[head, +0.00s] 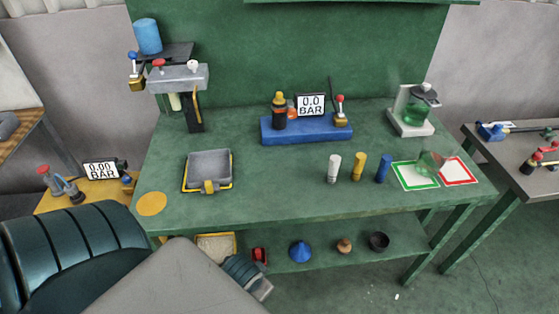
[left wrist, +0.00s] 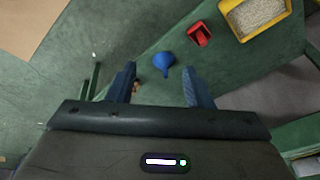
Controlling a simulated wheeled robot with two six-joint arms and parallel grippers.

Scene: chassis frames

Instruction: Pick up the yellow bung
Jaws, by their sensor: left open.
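The yellow bung (head: 358,167) stands upright on the green bench top in the head view, between a white cylinder (head: 334,168) and a blue cylinder (head: 383,168). My left gripper (left wrist: 160,85) is open and empty in the left wrist view, with its two blue fingers apart. It points toward the lower shelf, where a blue funnel (left wrist: 164,62) shows between and beyond the fingers. A small brown thing is partly hidden by the left-hand finger. In the head view my left arm is low at the bench's front, well away from the bung. My right gripper is not in view.
The lower shelf holds a yellow tray (left wrist: 262,14), a red part (left wrist: 200,34) and a black ring (head: 379,241). On the bench are a grey tray (head: 208,169), a blue gauge block (head: 306,127), and green-bordered (head: 411,184) and red-bordered (head: 459,180) cards. The bench middle is clear.

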